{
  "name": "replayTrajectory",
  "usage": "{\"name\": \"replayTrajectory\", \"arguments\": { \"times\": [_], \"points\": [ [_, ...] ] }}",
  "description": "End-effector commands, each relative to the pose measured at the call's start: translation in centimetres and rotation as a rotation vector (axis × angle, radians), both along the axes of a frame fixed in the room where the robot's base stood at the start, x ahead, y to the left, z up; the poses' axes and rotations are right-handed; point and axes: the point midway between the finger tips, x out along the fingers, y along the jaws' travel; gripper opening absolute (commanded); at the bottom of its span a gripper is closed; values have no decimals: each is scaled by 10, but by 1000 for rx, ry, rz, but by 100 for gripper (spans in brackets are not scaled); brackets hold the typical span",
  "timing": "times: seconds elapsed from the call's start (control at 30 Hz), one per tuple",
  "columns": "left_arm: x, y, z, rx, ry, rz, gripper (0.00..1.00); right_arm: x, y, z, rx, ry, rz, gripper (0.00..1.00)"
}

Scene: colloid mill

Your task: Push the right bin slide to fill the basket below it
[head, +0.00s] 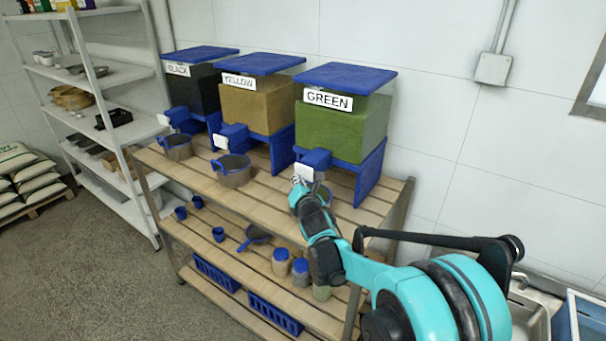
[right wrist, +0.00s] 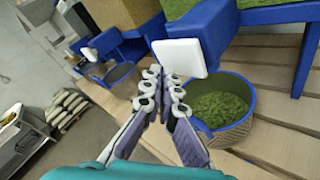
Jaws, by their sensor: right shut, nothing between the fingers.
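The right bin (head: 342,126), labelled GREEN, holds green material under a blue lid. Its slide is a blue block with a white front plate (head: 304,173), also seen in the right wrist view (right wrist: 180,57). Below it stands a basket with a blue rim and woven wall (right wrist: 237,136), with green granules inside; my right arm hides much of it in the head view. My right gripper (head: 298,181) is shut and empty, its fingertips (right wrist: 165,85) close to the white plate; I cannot tell whether they touch. My left gripper is not in view.
The YELLOW bin (head: 258,105) and BLACK bin (head: 192,90) stand to the left, with baskets in front. The lower shelf of the wooden rack holds jars, cups and a pan (head: 256,235). A grey shelf unit (head: 100,100) stands at left; open floor lies in front.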

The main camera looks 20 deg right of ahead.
Motion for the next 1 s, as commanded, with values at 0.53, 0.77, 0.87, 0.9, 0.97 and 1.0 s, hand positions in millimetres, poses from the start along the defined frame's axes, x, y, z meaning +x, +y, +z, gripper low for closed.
{"name": "replayTrajectory", "arguments": {
  "times": [0.53,0.77,0.87,0.9,0.97,1.0],
  "points": [
    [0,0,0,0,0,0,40,0,0,0,0,0,0,0],
    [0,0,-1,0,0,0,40,1,-2,0,2,0,0,0],
    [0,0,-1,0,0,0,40,3,-4,0,2,0,-1,0],
    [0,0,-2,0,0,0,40,4,-6,0,0,1,-1,0],
    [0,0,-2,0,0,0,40,5,-7,0,2,0,0,0],
    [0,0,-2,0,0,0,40,5,-7,0,0,0,0,0]
  ]
}}
